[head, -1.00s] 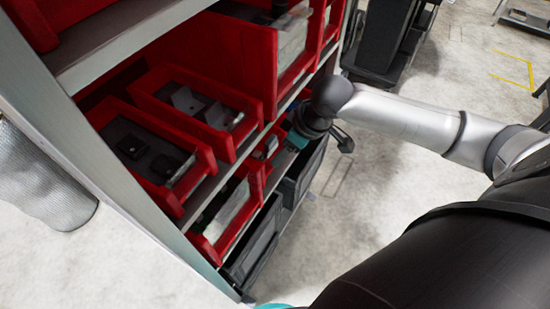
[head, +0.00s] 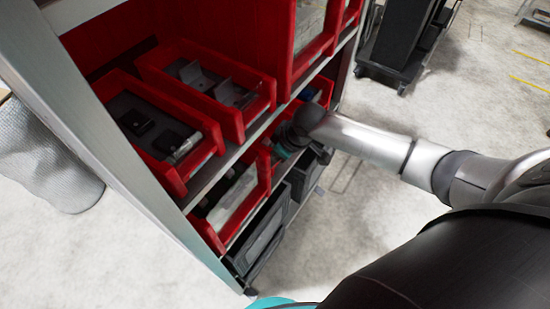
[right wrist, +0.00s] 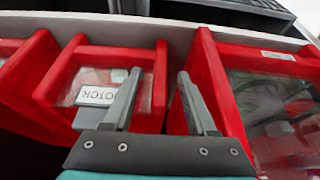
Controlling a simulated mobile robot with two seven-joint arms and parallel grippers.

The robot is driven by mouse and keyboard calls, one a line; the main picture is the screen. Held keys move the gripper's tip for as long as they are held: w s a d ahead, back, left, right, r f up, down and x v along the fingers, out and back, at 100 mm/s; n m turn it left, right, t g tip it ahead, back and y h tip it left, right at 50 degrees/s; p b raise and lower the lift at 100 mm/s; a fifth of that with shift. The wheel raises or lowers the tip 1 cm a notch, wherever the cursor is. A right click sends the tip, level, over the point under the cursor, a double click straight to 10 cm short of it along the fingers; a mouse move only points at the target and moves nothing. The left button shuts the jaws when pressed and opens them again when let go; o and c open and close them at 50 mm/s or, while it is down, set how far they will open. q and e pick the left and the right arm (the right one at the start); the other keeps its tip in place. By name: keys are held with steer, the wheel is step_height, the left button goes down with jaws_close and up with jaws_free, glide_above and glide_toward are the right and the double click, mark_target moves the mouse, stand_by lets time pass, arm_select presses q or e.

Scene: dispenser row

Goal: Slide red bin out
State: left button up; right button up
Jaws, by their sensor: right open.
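Several red bins stand on the shelves of a rack in the head view, including a lower one with pale contents (head: 232,200). My right gripper (head: 290,145) is at the rack's front, by the lower row, and hides part of the bins behind it. In the right wrist view, my right gripper (right wrist: 160,78) is open. The red side wall of a small bin labelled "MOTOR" (right wrist: 60,90) shows between its fingers. I cannot tell whether the fingers touch it. Another red bin (right wrist: 225,110) is close on the right. My left gripper is not in view.
Red bins with dark parts (head: 165,125) sit on the shelf above. Grey bins (head: 265,235) are at the bottom of the rack. A black cart (head: 395,45) stands behind to the right. The floor in front is clear.

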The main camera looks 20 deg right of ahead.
steer(key=shift+c, duration=0.2)
jaws_close()
stand_by(0.3)
stand_by(1.0)
